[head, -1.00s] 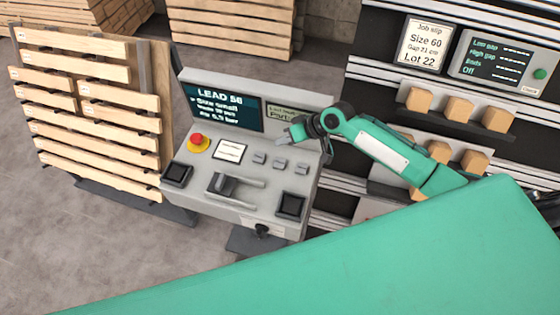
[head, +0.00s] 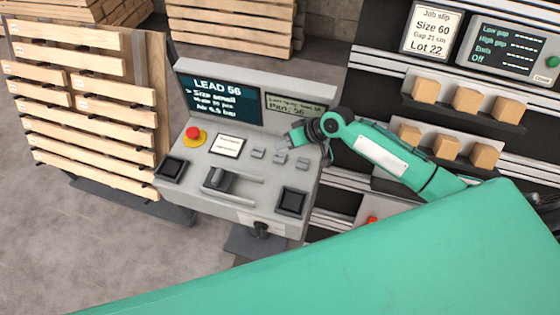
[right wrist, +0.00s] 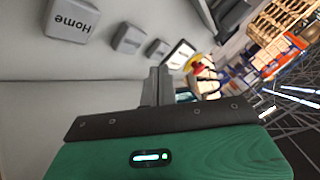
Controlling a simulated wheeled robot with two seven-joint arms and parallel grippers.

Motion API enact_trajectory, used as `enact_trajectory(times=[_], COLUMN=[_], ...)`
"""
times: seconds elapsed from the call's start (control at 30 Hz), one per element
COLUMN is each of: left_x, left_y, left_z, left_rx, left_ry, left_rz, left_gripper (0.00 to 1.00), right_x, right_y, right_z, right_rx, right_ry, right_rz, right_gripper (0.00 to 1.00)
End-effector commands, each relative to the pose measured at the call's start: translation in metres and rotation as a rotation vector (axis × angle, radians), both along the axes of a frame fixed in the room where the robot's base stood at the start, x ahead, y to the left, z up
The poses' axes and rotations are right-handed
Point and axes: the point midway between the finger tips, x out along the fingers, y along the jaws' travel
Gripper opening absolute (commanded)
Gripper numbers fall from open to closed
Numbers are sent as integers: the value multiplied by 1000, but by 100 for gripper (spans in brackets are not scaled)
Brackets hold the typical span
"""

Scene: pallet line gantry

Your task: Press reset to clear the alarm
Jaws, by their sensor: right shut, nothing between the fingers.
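The grey console (head: 240,205) has a row of small grey buttons: a left one (head: 258,152), a middle one (head: 280,157) and a right one (head: 302,163). Their labels are unreadable in the head view. In the right wrist view one button reads "Home" (right wrist: 70,20); two smaller ones stand beyond it, their labels unreadable, so I cannot tell which is reset. My right gripper (head: 290,139) is shut and empty, just behind and above the button row, with no clear contact. Its fingers show in the right wrist view (right wrist: 155,85). My left gripper is not in view.
The console carries a red mushroom button (head: 193,132), a white label card (head: 227,146), a lever (head: 216,179), a "LEAD 56" screen (head: 218,95) and a smaller display (head: 295,107). Pallets (head: 85,100) stand left. Wooden blocks (head: 466,99) sit on shelves at right.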

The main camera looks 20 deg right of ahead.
Motion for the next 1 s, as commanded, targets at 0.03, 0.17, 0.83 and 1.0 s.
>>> enact_trajectory(times=[0.03, 0.17, 0.83, 1.0], left_x=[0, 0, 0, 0], left_y=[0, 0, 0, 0], left_z=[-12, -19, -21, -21], left_rx=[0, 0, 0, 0], left_ry=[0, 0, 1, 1], left_rz=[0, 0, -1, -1], left_gripper=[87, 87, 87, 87], right_x=[0, 0, 0, 0], right_y=[0, 0, 0, 0], right_z=[-13, -26, -31, -31], right_rx=[0, 0, 0, 0], right_ry=[1, 1, 0, 0], right_rz=[-1, -1, 0, 0], right_gripper=[0, 0, 0, 0])
